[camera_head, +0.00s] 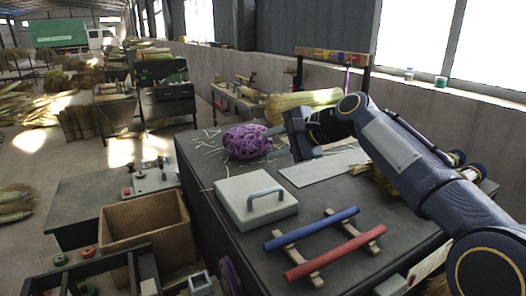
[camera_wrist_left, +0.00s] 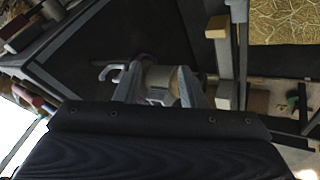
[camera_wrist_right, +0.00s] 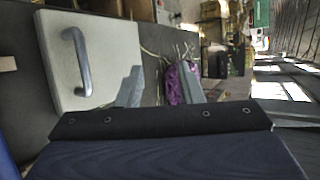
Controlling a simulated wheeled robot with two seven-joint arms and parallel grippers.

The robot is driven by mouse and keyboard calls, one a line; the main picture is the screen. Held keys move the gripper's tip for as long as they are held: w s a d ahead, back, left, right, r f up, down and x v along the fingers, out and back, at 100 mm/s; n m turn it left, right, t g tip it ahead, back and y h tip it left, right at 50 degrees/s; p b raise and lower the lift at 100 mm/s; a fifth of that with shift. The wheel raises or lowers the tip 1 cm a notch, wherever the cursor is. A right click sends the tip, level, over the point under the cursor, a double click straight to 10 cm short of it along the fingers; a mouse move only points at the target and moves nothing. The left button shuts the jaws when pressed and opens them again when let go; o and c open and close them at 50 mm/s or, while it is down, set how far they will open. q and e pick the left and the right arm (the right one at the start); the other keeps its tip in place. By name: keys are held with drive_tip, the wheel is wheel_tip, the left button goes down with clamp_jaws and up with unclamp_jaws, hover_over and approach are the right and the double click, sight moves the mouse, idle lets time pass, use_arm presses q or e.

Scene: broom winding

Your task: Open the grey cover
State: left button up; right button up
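The grey cover (camera_head: 238,208) is a pale square lid with a grey bar handle (camera_head: 266,194), lying flat on the dark table. In the right wrist view the cover (camera_wrist_right: 112,55) and its handle (camera_wrist_right: 78,62) fill the upper left. My right gripper (camera_head: 278,139) is beyond the cover, above the table near a purple bundle (camera_head: 247,141). Its fingers (camera_wrist_right: 160,86) are apart with nothing held, clear of the handle. My left gripper does not clearly show in the head view. In the left wrist view its fingers (camera_wrist_left: 160,84) are apart, with a beige roll-like thing seen between them; contact cannot be told.
A blue bar (camera_head: 310,229) and a red bar (camera_head: 335,252) rest on wooden strips right of the cover. A pale flat sheet (camera_head: 325,167) lies behind them. An open cardboard box (camera_head: 146,226) stands left of the table. Straw (camera_head: 300,103) lies at the back.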

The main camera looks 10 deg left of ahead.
drive_tip(key=shift+s+d+r, duration=0.1)
drive_tip(key=shift+s+d, duration=0.05)
drive_tip(key=shift+d, duration=0.1)
